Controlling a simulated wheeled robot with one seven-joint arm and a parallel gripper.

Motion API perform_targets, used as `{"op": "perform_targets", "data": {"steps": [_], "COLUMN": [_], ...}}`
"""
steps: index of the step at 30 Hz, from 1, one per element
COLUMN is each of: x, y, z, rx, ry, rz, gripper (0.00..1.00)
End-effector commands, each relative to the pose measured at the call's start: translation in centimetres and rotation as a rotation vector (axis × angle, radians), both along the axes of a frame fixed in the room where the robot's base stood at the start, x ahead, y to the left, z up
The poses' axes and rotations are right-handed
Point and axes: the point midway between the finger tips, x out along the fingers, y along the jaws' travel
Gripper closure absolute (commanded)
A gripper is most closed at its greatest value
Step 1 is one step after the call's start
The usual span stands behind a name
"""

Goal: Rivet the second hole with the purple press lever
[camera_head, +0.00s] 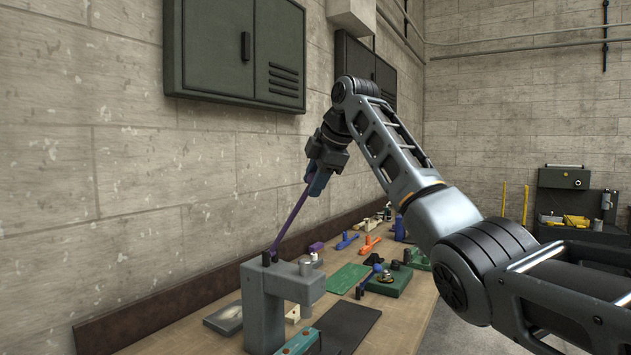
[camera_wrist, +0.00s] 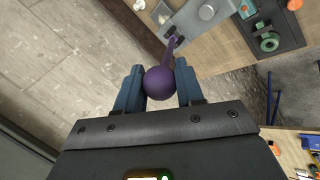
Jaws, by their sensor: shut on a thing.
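The purple press lever (camera_head: 292,222) rises at a slant from the top of a grey press (camera_head: 263,308) at the near end of the bench. My gripper (camera_head: 317,182) is at the lever's upper end. In the wrist view, the lever's round purple knob (camera_wrist: 159,84) sits between the two blue fingers of my gripper (camera_wrist: 160,74), which is shut on it. The lever's shaft runs from the knob to the grey press (camera_wrist: 208,20). A teal strip (camera_head: 298,343) lies beside the press base.
The wooden bench (camera_head: 400,310) runs along the wall. A dark mat (camera_head: 347,326), a green mat (camera_head: 347,278) and a green fixture (camera_head: 390,281) lie right of the press. Small tools and parts lie farther back. A green wall cabinet (camera_head: 235,50) hangs above.

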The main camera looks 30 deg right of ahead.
Motion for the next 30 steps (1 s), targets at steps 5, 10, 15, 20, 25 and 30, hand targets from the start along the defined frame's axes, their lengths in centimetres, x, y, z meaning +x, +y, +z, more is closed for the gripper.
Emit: {"op": "perform_targets", "data": {"steps": [5, 10, 15, 20, 25, 30], "x": [0.0, 0.0, 0.0, -0.6, -2.2, -3.7], "y": [0.1, 0.0, 0.0, -0.1, -0.4, -0.7], "z": [-0.1, -0.1, 0.0, 0.9, 3.0, 5.1], "rx": [0.001, 0.001, 0.001, 0.000, 0.000, 0.000], "ry": [0.001, 0.001, 0.000, -0.002, -0.003, -0.001], "rz": [0.001, 0.001, 0.001, 0.001, 0.001, 0.000], "gripper": [0.50, 0.39, 0.39, 0.39, 0.39, 0.39]}}
